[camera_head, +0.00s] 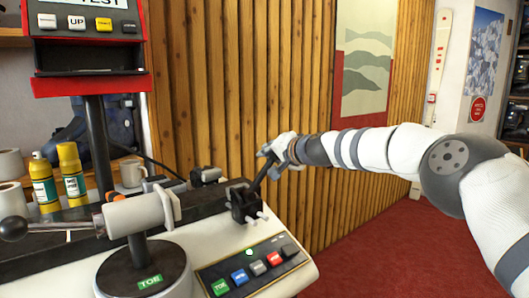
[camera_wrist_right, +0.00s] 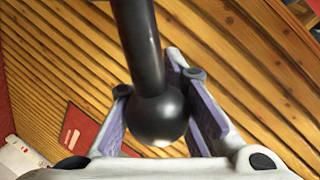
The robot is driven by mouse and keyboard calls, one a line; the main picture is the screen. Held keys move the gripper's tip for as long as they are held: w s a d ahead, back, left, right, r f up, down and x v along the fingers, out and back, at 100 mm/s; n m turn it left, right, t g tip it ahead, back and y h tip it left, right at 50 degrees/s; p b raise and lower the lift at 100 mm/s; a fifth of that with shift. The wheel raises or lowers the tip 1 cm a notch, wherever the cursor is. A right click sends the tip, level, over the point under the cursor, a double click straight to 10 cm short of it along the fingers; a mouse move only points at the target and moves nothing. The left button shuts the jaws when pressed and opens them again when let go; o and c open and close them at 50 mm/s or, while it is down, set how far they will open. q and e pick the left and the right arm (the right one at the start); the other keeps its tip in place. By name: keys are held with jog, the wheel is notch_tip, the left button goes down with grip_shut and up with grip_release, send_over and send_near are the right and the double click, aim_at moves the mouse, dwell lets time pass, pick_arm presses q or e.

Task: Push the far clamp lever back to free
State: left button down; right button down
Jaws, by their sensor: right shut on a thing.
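The far clamp (camera_head: 243,205) is a black block at the right end of the bench machine's rail. Its black lever (camera_head: 259,178) slants up and to the right from the block. My right gripper (camera_head: 272,152) is at the lever's top end. In the right wrist view the lever's rod (camera_wrist_right: 137,40) comes down to a round black knob (camera_wrist_right: 160,118), and my right gripper (camera_wrist_right: 155,88) has its purple-lined fingers on either side of the knob, shut on it. Part of the knob is hidden by the gripper in the head view. My left gripper is not in view.
A button panel (camera_head: 250,270) with a lit green lamp is in front of the clamp. Yellow bottles (camera_head: 72,172) and a mug (camera_head: 131,174) stand behind. A slatted wood wall (camera_head: 230,80) is close behind my gripper.

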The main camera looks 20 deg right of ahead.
jog(key=shift+d+f+m, duration=0.3)
jog(key=shift+f, duration=0.2)
dwell(1.9)
jog(key=c, duration=2)
grip_release()
jog(key=o, duration=0.8)
jog(key=shift+w+a+f, duration=0.15)
jog(key=shift+w+a, duration=0.05)
jog(key=shift+w, duration=0.1)
jog(key=shift+s+d, duration=0.1)
jog(key=shift+d, duration=0.05)
jog(key=shift+s+d, duration=0.1)
